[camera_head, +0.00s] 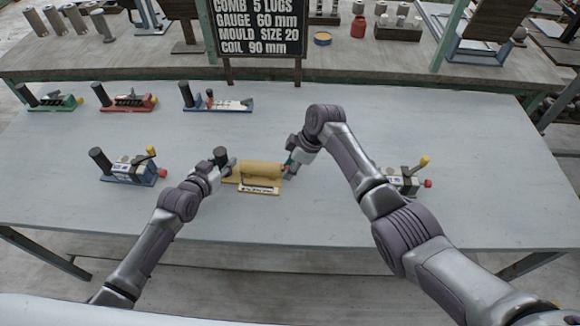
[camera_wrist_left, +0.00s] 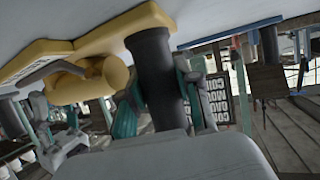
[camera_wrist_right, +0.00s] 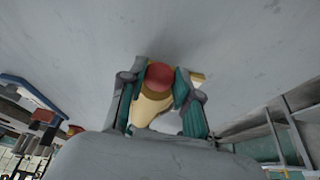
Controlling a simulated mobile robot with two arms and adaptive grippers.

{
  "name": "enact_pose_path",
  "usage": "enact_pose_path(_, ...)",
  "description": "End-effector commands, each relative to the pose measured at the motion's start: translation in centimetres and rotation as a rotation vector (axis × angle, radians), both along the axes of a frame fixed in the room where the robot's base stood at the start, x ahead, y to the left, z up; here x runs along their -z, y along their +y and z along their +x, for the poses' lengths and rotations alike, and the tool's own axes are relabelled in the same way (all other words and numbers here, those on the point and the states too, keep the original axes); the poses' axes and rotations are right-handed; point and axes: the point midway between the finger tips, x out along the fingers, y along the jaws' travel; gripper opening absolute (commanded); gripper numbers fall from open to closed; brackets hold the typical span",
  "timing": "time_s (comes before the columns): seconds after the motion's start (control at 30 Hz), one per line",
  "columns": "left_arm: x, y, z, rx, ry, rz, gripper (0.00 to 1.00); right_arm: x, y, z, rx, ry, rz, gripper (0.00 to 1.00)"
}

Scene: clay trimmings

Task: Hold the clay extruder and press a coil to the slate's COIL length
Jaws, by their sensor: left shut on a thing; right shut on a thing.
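The clay extruder (camera_head: 261,172) is yellow, with a barrel on a flat base and a white scale strip (camera_head: 259,189) along its front edge. It lies near the middle of the table. My left gripper (camera_head: 224,164) is shut on its dark upright handle (camera_wrist_left: 155,75) at the left end. My right gripper (camera_head: 291,162) is shut at the right end on the red knob (camera_wrist_right: 160,75), with the yellow barrel beyond. The slate (camera_head: 260,28) behind the table reads COIL 90 mm. No coil can be made out, and the scale markings are too small to read.
A blue-based device (camera_head: 131,169) stands left of my left arm, and a similar one (camera_head: 408,181) is partly behind my right arm. Green (camera_head: 49,99), red (camera_head: 126,99) and blue (camera_head: 217,101) tools line the back left. The table's back right is clear.

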Motion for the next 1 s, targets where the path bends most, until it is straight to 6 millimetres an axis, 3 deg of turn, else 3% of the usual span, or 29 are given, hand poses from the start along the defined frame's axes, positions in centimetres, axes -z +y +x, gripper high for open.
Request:
enact_pose_path(0.47,0.53,0.10,-0.21,-0.001,0.012,0.003,0.00,0.04,-0.29,-0.08,-0.001,0.002,0.000,0.00)
enact_pose_path(0.5,0.53,0.10,-0.21,-0.001,0.012,0.003,0.00,0.05,-0.30,-0.08,-0.001,0.002,0.000,0.35)
enact_pose_path(0.63,0.53,0.11,-0.21,-0.001,0.012,0.003,0.00,0.05,-0.29,-0.07,-0.001,0.002,0.000,0.56)
enact_pose_path(1.0,0.51,0.09,-0.21,-0.001,0.011,0.004,0.00,-0.27,-0.42,-0.02,0.000,0.000,0.000,0.57)
